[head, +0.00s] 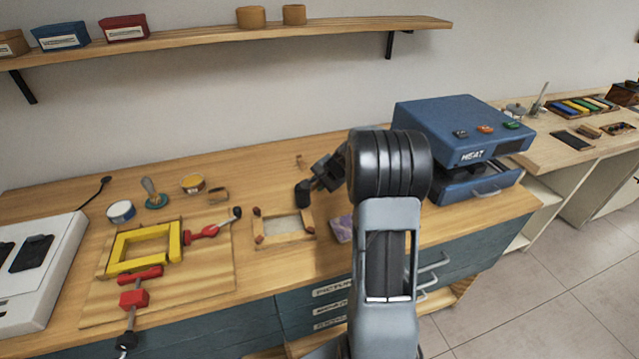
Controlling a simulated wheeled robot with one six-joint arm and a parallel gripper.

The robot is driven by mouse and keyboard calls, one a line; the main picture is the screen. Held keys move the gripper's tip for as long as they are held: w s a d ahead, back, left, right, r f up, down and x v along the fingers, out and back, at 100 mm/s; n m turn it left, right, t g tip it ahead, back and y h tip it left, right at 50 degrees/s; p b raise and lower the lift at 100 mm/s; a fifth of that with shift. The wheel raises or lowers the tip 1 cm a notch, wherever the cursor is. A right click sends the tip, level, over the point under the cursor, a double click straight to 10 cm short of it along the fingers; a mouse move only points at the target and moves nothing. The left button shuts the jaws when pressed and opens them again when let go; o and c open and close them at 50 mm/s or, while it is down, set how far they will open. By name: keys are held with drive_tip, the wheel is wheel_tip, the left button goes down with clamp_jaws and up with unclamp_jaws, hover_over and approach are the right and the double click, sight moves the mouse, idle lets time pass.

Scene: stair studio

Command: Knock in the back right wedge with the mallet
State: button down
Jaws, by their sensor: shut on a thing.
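A small pale wooden frame (284,240) lies on the workbench, with reddish-brown wedges at its corners. The back left wedge (257,211), front left wedge (259,239) and front right wedge (310,231) show. The back right wedge is hidden or too small to make out behind the mallet. My gripper (318,183) is shut on the mallet (303,194), whose dark head is just above or at the frame's back right corner. I cannot tell whether it touches. The mallet's handle is mostly hidden by the gripper.
A yellow frame (122,264) with red clamps (134,298) lies on a board to the left. A purple block (342,229) lies close right of the small frame. A blue press (462,135) stands at the right. A shelf (230,38) hangs above.

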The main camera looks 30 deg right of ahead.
drive_tip(key=shift+r+p, duration=2)
drive_tip(key=shift+r, duration=1)
